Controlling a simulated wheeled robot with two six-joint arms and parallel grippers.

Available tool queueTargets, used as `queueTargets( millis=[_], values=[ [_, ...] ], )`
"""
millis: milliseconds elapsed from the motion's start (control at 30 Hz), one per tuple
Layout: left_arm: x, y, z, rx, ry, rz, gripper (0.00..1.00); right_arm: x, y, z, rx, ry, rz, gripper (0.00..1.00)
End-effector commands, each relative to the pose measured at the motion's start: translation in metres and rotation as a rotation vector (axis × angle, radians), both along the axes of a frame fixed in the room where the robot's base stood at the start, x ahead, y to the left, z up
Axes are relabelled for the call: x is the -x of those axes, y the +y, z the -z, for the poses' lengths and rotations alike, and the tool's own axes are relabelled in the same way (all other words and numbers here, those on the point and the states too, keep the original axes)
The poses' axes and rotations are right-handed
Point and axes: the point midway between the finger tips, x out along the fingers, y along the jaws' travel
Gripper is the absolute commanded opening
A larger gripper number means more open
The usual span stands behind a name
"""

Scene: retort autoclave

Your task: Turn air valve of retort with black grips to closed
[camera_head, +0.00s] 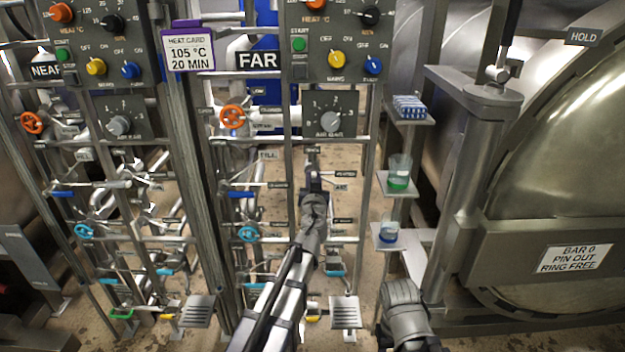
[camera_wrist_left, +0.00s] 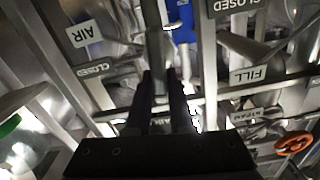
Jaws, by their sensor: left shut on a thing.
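My left gripper (camera_head: 317,178) reaches up in front of the lower part of the FAR panel. In the left wrist view its two dark fingers (camera_wrist_left: 163,92) are shut on a grey metal handle (camera_wrist_left: 157,50), which runs away between them. The white AIR label (camera_wrist_left: 84,33) and a CLOSED label (camera_wrist_left: 95,69) are left of the handle in that view, and a FILL label (camera_wrist_left: 249,75) is right of it. I cannot read the valve's exact setting. My right arm (camera_head: 402,300) shows low in the head view, but its fingers do not.
The FAR sign (camera_head: 258,60) and knob panel (camera_head: 335,40) stand above. The NEAR pipework (camera_head: 110,200) is at left. Small shelves with a green-bottomed beaker (camera_head: 398,175) are close on the right, beside a big round steel door (camera_head: 570,170). An orange handwheel (camera_head: 232,117) is left.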

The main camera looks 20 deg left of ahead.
Motion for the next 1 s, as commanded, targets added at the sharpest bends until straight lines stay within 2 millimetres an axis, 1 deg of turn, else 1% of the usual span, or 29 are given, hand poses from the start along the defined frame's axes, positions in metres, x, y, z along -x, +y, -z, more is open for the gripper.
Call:
queueTargets(
  millis=[1000],
  values=[
    [-0.004,-0.015,0.012,-0.915,0.263,0.001,0.00,0.000,0.000,0.012,0.000,0.000,0.000,0.50]
  ],
)
